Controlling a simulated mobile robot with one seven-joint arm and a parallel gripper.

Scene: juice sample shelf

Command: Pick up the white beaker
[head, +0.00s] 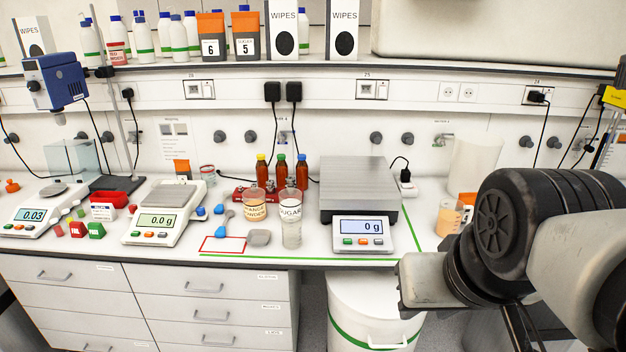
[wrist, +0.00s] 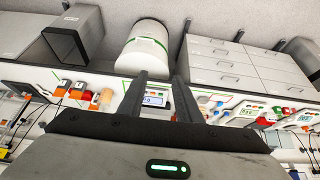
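A tall plain white cylinder-shaped vessel (head: 476,168), which looks like the white beaker, stands upright at the back right of the bench in the head view. My arm partly covers the bench in front of it. A smaller beaker (head: 448,220) with orange contents stands just in front of it to the left. My gripper (wrist: 160,85) shows in the wrist view with its two dark fingers apart and nothing between them. It is away from the bench objects. I cannot clearly make out the white beaker in the wrist view.
A large scale (head: 358,195) stands left of the white vessel, with sugar (head: 291,226) and orange powder (head: 255,212) jars beside it. A white bin (head: 372,310) with a green stripe stands below the bench edge. A shelf (head: 300,60) with bottles runs above.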

